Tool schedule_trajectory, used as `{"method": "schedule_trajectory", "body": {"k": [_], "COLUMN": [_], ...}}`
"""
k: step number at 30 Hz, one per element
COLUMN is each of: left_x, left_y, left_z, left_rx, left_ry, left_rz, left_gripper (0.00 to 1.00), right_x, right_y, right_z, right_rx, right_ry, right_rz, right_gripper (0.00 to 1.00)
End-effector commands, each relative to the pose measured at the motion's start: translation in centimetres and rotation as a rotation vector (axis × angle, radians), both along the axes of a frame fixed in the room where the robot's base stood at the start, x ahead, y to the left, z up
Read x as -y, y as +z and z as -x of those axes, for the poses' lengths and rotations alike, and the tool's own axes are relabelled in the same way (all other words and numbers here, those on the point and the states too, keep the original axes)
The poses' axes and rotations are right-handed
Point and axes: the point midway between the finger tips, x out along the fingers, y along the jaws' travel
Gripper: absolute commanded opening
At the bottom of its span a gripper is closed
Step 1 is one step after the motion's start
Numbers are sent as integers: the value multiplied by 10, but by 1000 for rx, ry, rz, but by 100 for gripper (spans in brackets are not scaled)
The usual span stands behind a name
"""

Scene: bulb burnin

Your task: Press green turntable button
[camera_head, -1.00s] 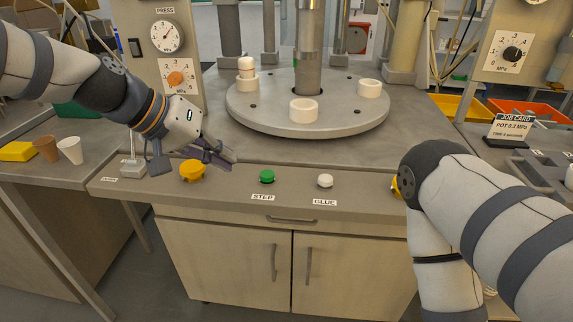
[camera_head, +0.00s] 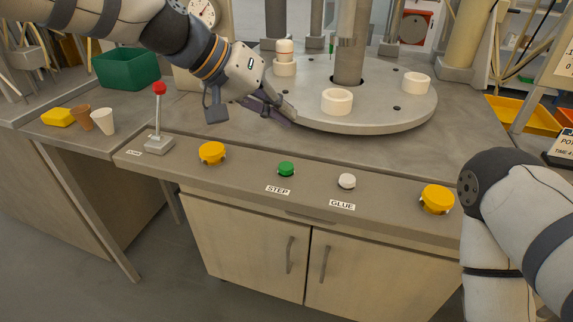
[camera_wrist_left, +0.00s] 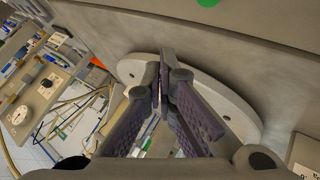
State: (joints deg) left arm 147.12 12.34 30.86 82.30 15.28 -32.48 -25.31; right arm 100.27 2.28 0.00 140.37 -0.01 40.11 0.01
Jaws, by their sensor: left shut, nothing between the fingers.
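My left gripper (camera_head: 290,115) is shut and empty, above the bench behind the green button, close to the turntable rim. The grey turntable (camera_head: 385,115) carries several white rings, one with a pale part stacked on it. In the left wrist view the closed fingers (camera_wrist_left: 163,75) show in front of the turntable. My right gripper is out of view.

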Motion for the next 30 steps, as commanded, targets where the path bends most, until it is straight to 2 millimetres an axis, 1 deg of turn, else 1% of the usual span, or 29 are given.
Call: {"method": "schedule_trajectory", "body": {"k": [1, 3, 7, 12, 18, 30], "left_x": [0, 0, 0, 0, 0, 0], "left_y": [-15, -27, -46, -63, -71, -71], "left_z": [0, 0, 0, 0, 0, 0], "left_rx": [-12, -14, -12, -8, -4, -2], "left_ry": [0, 0, 0, 0, 0, 0], "left_rz": [0, 1, 0, 0, -1, -1], "left_gripper": [0, 0, 0, 0, 0, 0], "right_x": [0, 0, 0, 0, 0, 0], "right_y": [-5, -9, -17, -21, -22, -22], "right_z": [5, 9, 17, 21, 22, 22], "right_rx": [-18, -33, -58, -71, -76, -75], "right_ry": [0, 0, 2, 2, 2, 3], "right_rz": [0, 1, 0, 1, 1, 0], "right_gripper": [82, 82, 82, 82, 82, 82]}}
